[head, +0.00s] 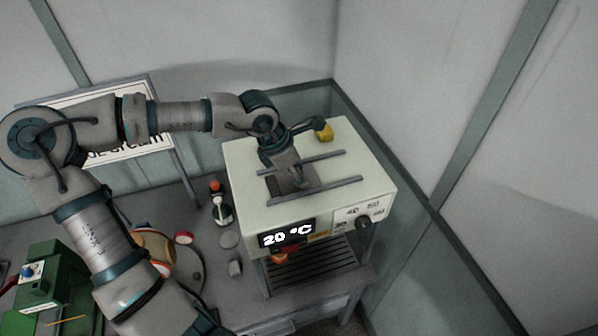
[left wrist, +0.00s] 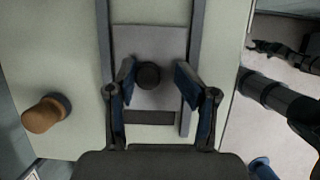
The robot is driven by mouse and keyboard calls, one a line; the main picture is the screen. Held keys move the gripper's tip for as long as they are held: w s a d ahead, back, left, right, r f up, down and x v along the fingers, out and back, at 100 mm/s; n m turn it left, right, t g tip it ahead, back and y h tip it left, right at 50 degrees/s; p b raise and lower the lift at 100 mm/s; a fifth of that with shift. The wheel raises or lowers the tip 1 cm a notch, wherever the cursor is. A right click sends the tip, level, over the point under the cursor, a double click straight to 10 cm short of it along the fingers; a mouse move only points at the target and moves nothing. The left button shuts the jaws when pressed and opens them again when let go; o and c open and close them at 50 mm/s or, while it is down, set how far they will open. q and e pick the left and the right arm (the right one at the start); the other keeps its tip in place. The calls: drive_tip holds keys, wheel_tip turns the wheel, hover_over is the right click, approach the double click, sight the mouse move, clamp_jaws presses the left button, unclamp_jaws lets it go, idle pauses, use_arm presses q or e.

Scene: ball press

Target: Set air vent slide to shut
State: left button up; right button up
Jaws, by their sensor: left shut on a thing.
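The air vent slide (head: 301,186) is a grey plate between two parallel rails on top of the pale press housing (head: 365,180). In the left wrist view the slide (left wrist: 170,45) carries a round dark knob (left wrist: 148,75). A dark strip of the vent opening (left wrist: 150,117) shows beside the plate's near edge, so the vent is partly uncovered. My left gripper (head: 297,182) reaches down onto the slide; in the wrist view its fingers (left wrist: 154,76) stand on both sides of the knob, shut on it. The head view hides the knob behind the gripper.
The front has a display (head: 287,236) reading 20 °C and a dark dial (head: 363,222). Small bottles (head: 221,210) and a green machine (head: 45,270) stand to the left. Walls close in behind and right.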

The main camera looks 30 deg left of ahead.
sight(290, 181)
use_arm(q)
drive_tip(key=shift+a, duration=0.25)
drive_tip(key=c, duration=0.4)
drive_tip(key=shift+s+a, duration=0.35)
drive_tip(key=shift+a, duration=0.3)
drive_tip(key=shift+s+a, duration=0.3)
drive_tip(key=shift+a, duration=0.3)
clamp_jaws()
drive_tip(key=shift+d+f, duration=0.1)
drive_tip(key=shift+s+d+f+b, duration=0.1)
drive_tip(key=shift+f+b, duration=0.05)
drive_tip(key=shift+b, duration=0.7)
drive_tip(key=shift+s, duration=0.1)
drive_tip(key=o, duration=0.7)
unclamp_jaws()
drive_tip(key=shift+a, duration=0.4)
drive_tip(key=shift+r, duration=0.25)
drive_tip(key=shift+a+v, duration=0.15)
drive_tip(key=shift+v, duration=2.75)
drive_tip(key=shift+a+v, duration=0.1)
drive_tip(key=shift+v, duration=2.8)
use_arm(e)
drive_tip(key=shift+s+a+f, duration=0.1)
drive_tip(key=shift+a+f, duration=0.15)
drive_tip(key=shift+a, duration=0.4)
drive_tip(key=shift+a+f, duration=0.25)
drive_tip(key=shift+a, duration=0.4)
